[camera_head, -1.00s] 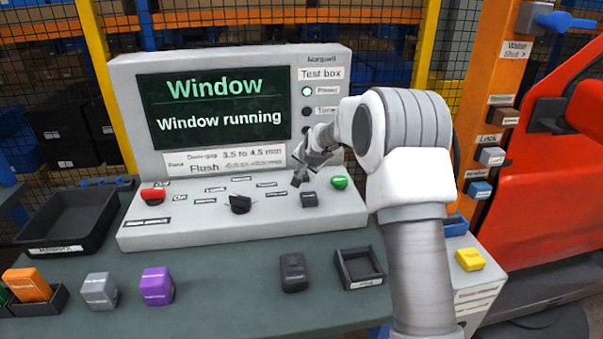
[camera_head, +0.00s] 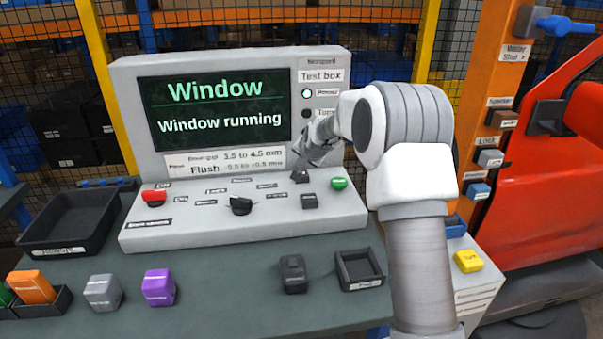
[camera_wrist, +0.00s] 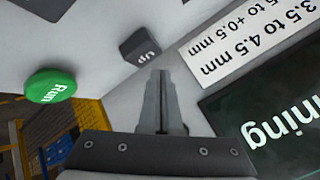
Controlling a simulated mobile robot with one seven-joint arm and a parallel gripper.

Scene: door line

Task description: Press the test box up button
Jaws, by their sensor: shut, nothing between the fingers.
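The test box (camera_head: 215,60) stands on the bench, its screen reading "Window running". The dark up button (camera_wrist: 140,45) is on its sloped panel, with "up" lettered upside down in the wrist view. In the head view it appears to be the dark block (camera_head: 300,176) just below my fingers. My gripper (camera_wrist: 161,73) is shut and empty. Its tips lie just short of the button in the wrist view, and I cannot tell whether they touch the panel. In the head view my gripper (camera_head: 301,163) is small and partly hidden by my arm.
A green Run button (camera_wrist: 50,86) is beside the up button. Another dark button (camera_head: 309,200), a black knob (camera_head: 240,205) and a red button (camera_head: 153,195) share the panel. An empty small tray (camera_head: 343,278) and a dark block (camera_head: 293,274) lie in front.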

